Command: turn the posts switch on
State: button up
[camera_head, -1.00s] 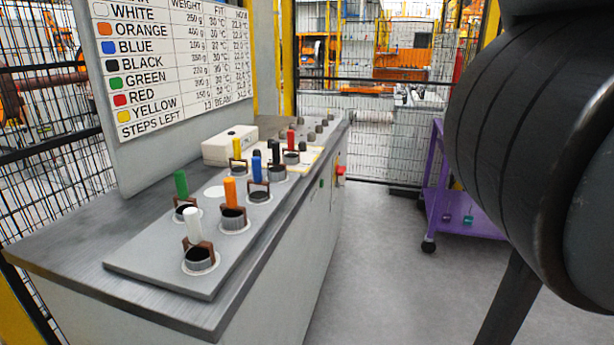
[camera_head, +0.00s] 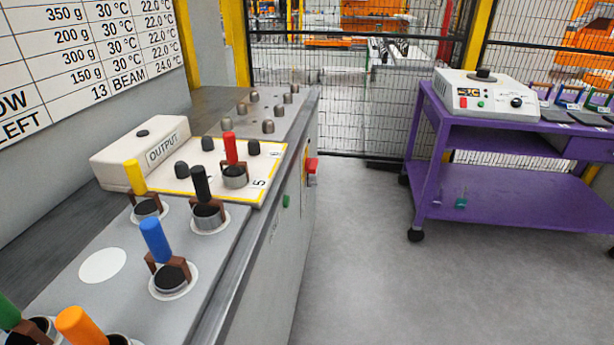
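No label reading "posts" is legible, so I cannot tell which control is the posts switch. On the side of the grey bench (camera_head: 262,262) are a small green control (camera_head: 285,201) and, farther along, a red control (camera_head: 312,166) that sticks out. My gripper is not in view.
On the bench stand blue (camera_head: 155,239), black (camera_head: 201,183), yellow (camera_head: 135,176) and red (camera_head: 230,148) handled pieces, and a white OUTPUT box (camera_head: 140,152). The purple cart (camera_head: 500,190) stands right. The floor (camera_head: 365,265) between is clear. Mesh fencing closes the back.

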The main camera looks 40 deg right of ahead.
aim_at(311, 164)
jog(key=z, duration=0.7)
jog(key=i+l, duration=0.25)
jog(key=i+l+u, duration=0.1)
jog(key=i+l, duration=0.2)
jog(key=l, duration=0.2)
jog(key=i+l, duration=0.25)
jog(key=l, duration=0.15)
jog(key=i+l+u, duration=0.1)
jog(key=i+l, duration=0.35)
jog(key=l, duration=0.3)
jog(key=i+l+u, duration=0.1)
jog(key=i+l, duration=0.15)
jog(key=l, duration=0.2)
jog(key=i+l, duration=0.25)
jog(key=l, duration=0.15)
jog(key=i+l+u, duration=0.1)
jog(key=l, duration=0.35)
jog(key=i, duration=0.1)
